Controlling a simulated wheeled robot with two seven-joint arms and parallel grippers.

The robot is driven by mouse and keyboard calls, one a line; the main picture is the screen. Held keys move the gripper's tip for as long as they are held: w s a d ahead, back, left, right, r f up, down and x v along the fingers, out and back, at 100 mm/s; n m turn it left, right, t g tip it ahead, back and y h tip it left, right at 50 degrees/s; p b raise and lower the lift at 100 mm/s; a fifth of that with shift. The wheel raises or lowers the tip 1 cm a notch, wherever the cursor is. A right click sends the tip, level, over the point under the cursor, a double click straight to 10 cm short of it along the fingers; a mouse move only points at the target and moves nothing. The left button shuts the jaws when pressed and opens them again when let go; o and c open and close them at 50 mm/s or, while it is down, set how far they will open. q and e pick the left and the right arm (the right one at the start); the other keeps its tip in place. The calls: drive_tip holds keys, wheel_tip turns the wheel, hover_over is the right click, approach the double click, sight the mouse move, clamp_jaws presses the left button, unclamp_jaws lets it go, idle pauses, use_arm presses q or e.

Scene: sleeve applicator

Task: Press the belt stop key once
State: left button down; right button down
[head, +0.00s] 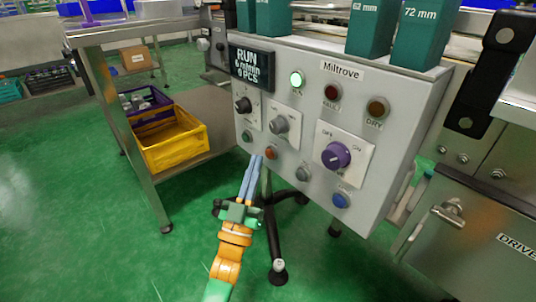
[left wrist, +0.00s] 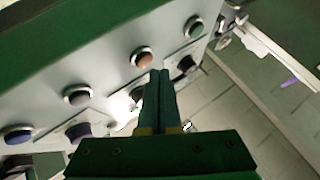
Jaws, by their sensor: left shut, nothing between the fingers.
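The grey control panel (head: 300,140) carries a bottom row of keys: green (head: 246,136), red-orange (head: 271,153), grey (head: 302,173) and blue (head: 341,200). Their labels are too small to read; the red-orange key looks like the stop key. My left gripper (head: 257,158) is shut and empty, its blue fingers pointing up at the panel, just left of the red-orange key. In the left wrist view the fingertips (left wrist: 160,74) appear just below and right of the red-orange key (left wrist: 143,57); I cannot tell whether they touch the panel. My right gripper is not in view.
The display (head: 251,68) reads RUN, 6 m/min, 0 PCS. A green lamp (head: 297,79) is lit. Two small knobs and a purple selector (head: 336,155) sit above the keys. A table with a yellow crate (head: 172,140) stands left. A stand's black legs are under the panel.

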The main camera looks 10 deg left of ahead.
use_arm(q)
drive_tip(key=shift+w+d, duration=0.3)
drive_tip(key=shift+w, duration=0.05)
drive_tip(key=shift+w+d+b, duration=0.25)
drive_tip(key=shift+w+b, duration=0.05)
drive_tip(key=shift+b, duration=0.15)
idle(0.6)
drive_tip(key=shift+s+a, duration=0.1)
drive_tip(key=shift+s+a+p, duration=0.45)
drive_tip(key=shift+s+p, duration=0.1)
drive_tip(key=shift+p, duration=0.1)
